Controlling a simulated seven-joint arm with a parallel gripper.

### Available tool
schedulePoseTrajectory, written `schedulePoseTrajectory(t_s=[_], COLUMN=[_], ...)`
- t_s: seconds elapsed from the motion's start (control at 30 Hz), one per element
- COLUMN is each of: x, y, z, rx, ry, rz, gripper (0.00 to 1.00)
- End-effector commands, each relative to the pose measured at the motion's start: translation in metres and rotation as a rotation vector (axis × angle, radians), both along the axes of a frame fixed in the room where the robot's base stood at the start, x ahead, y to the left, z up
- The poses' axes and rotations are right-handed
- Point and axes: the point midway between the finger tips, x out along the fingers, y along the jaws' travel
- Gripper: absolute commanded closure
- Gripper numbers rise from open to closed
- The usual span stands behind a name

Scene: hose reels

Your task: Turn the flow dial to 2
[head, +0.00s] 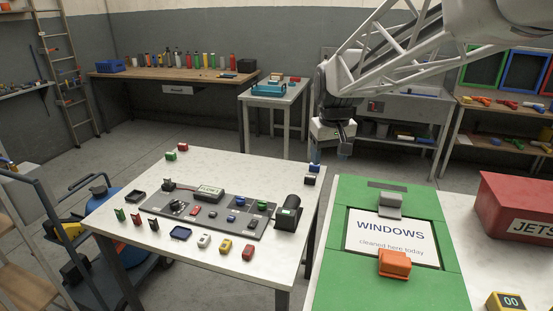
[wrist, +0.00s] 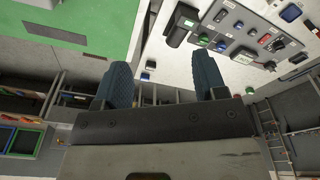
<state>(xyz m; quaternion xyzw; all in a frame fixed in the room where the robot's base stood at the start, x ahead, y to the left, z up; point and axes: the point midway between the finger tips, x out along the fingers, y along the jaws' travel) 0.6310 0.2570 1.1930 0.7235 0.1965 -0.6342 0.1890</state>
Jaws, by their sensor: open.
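The flow dial looks to be the round black knob (head: 178,206) with pale marks around it, at the left end of a dark grey panel (head: 250,228) on the white table. A small box with a green-lettered label (head: 208,192) sits at the panel's back edge; I cannot read its text surely. In the wrist view the panel (wrist: 238,28) is at upper right, with the dial (wrist: 278,45) on it. My gripper (head: 332,152) hangs in the air past the table's back right corner, well away from the dial. In the wrist view its two fingers (wrist: 163,82) are apart with nothing between them.
Coloured buttons and switches share the panel, with a black cylinder (head: 289,212) at its right end. Several small blocks lie along the table's front. A green board with a WINDOWS sign (head: 390,240) and a red box (head: 515,205) stand to the right.

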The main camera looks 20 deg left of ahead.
Motion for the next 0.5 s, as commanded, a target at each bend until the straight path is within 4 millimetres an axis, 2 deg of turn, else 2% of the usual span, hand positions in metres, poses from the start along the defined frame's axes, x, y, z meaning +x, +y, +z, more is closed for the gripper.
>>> schedulePoseTrajectory(t_s=[0.03,0.2,0.5], x=[0.009,0.032,0.067], y=[0.014,0.059,0.143], z=[-0.003,-0.013,-0.037], rx=[-0.002,-0.008,-0.02], ry=[0.004,0.014,0.03], rz=[0.019,0.081,0.188], gripper=[0.35,0.35,0.35])
